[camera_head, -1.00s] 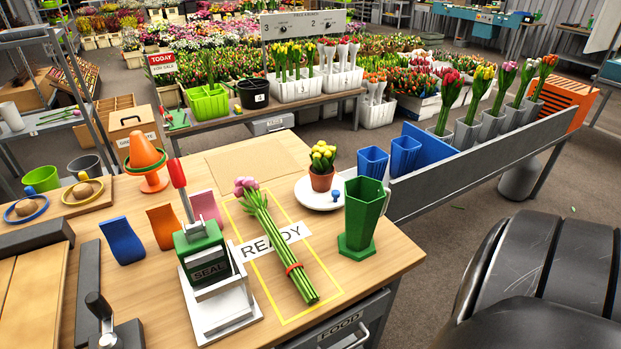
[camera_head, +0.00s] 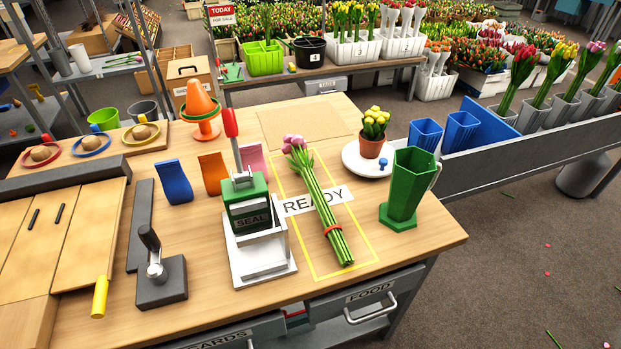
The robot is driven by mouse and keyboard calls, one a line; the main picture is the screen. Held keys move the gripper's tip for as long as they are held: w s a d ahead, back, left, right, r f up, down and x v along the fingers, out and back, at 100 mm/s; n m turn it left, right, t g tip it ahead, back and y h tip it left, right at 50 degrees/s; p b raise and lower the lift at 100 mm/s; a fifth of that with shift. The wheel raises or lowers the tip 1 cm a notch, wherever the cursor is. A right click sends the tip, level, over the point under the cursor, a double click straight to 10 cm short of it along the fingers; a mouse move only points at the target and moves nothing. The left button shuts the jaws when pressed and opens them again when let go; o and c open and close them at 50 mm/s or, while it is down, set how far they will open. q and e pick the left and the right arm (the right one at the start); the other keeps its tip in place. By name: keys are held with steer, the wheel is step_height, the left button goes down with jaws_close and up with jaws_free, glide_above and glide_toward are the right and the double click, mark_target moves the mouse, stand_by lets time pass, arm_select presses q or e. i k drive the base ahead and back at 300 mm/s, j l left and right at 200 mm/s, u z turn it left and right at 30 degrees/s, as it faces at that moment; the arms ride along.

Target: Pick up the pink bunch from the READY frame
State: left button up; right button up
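The pink bunch (camera_head: 322,205) lies on the wooden table inside the yellow READY frame (camera_head: 375,262). Its pink heads point to the back left and its green stems run toward the front, tied with a red band near the stem ends. It lies across the white READY label (camera_head: 338,196). Neither of my grippers shows in the head view.
A green and white seal press (camera_head: 250,225) with a red handle stands close left of the bunch. A green jug (camera_head: 403,190) stands to its right. A potted yellow plant (camera_head: 373,135) on a white plate (camera_head: 352,160) is behind. Bare tabletop (camera_head: 430,240) lies at front right.

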mark_target(294, 146)
steer(key=i+l, duration=0.1)
steer(key=l, duration=0.35)
steer(key=i+l+u, duration=0.1)
steer(key=l, duration=0.4)
steer(key=i+l, duration=0.15)
steer(key=l, duration=0.3)
steer(key=i+l, duration=0.1)
steer(key=l, duration=0.4)
steer(key=u, duration=0.05)
